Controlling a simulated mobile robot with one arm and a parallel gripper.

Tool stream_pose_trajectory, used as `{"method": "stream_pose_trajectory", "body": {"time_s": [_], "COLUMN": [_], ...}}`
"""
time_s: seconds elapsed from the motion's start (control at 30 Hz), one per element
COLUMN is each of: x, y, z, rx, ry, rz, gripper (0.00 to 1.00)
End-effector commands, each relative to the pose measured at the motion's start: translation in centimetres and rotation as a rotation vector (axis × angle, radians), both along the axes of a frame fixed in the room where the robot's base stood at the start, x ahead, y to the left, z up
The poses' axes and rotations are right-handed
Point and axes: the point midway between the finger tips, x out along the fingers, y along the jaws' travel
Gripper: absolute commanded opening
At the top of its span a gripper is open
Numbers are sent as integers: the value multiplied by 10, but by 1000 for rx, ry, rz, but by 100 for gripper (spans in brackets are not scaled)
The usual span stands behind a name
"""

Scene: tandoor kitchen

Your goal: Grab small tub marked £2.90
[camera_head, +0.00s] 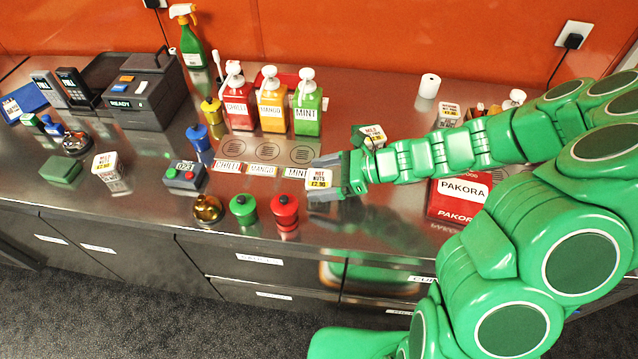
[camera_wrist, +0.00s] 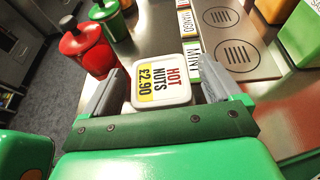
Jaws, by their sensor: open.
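A small white tub (camera_head: 319,178) with a label reading HOT NUTS £2.90 stands on the steel counter, right of the MINT tag. It also shows in the wrist view (camera_wrist: 163,82), label up, between the two fingers. My gripper (camera_head: 327,178) is open, with one finger on each side of the tub. In the wrist view my gripper (camera_wrist: 158,90) has grey fingers left and right of the tub, with a small gap seen on the left. The tub's lower part is hidden in the head view. Another white tub (camera_head: 105,168) marked £2.60 stands at the left.
Red (camera_head: 285,211) and green (camera_head: 243,208) lidded pots and a brass bell (camera_head: 208,208) stand near the front edge. CHILLI (camera_head: 238,98), MANGO (camera_head: 270,100) and MINT (camera_head: 307,108) pump bottles stand behind. A PAKORA box (camera_head: 459,199) is at the right. A till (camera_head: 143,88) stands at the left.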

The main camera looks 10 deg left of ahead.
Motion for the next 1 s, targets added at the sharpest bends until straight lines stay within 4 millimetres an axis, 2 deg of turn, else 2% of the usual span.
{"method": "stream_pose_trajectory", "body": {"time_s": [0.2,0.57,0.93,1.0], "x": [-1,-2,-1,-1], "y": [19,23,23,23], "z": [-9,-11,-11,-11], "rx": [0,0,-1,-1], "ry": [2,1,1,1], "rz": [1,0,0,0], "gripper": [91,91,34,33]}}
